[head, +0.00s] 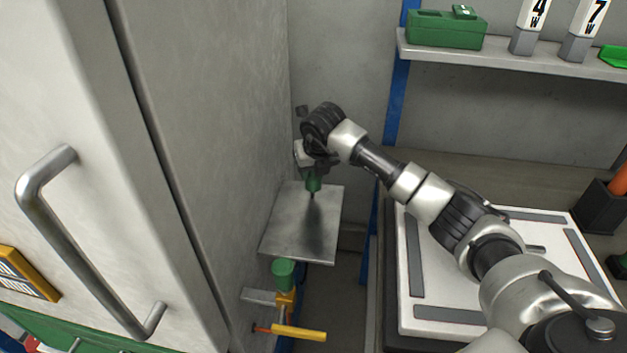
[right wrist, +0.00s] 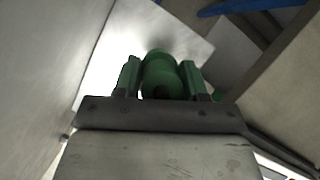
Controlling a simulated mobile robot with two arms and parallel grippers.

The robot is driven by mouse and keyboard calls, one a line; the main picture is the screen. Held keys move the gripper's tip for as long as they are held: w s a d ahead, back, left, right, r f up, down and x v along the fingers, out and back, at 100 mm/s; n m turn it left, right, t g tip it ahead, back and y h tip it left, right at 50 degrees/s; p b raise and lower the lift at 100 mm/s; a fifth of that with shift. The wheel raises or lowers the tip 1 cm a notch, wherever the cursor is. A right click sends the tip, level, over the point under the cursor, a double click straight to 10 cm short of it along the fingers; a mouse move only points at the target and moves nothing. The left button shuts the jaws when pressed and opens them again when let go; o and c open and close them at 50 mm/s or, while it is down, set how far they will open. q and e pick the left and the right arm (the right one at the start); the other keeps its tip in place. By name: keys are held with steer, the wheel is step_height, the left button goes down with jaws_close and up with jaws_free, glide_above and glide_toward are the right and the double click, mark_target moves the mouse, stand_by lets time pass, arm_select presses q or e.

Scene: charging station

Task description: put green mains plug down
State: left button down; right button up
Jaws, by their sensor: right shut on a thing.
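The green mains plug (right wrist: 160,75) is between the two green fingers of my right gripper (right wrist: 161,80), which is shut on it. In the head view the plug (head: 313,181) shows small and dark green under my right gripper (head: 313,172), above a grey metal shelf plate (head: 300,240). A dark shadow lies on the plate below it. I cannot tell whether the plug touches the plate. The plate also shows in the right wrist view (right wrist: 105,65). My left gripper is not in view.
A large grey cabinet (head: 215,120) with a metal handle (head: 75,235) stands left of the plate. Below the plate is a green-topped fitting (head: 283,274) with a yellow lever (head: 298,333). A wall shelf (head: 520,62) at upper right holds a green box (head: 445,30). Much of the plate is bare.

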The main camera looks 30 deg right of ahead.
mark_target(314, 182)
step_height(314, 182, down, 4)
steer(key=shift+r, duration=0.1)
steer(key=shift+f, duration=0.25)
steer(key=o, duration=0.9)
steer(key=shift+o, duration=0.2)
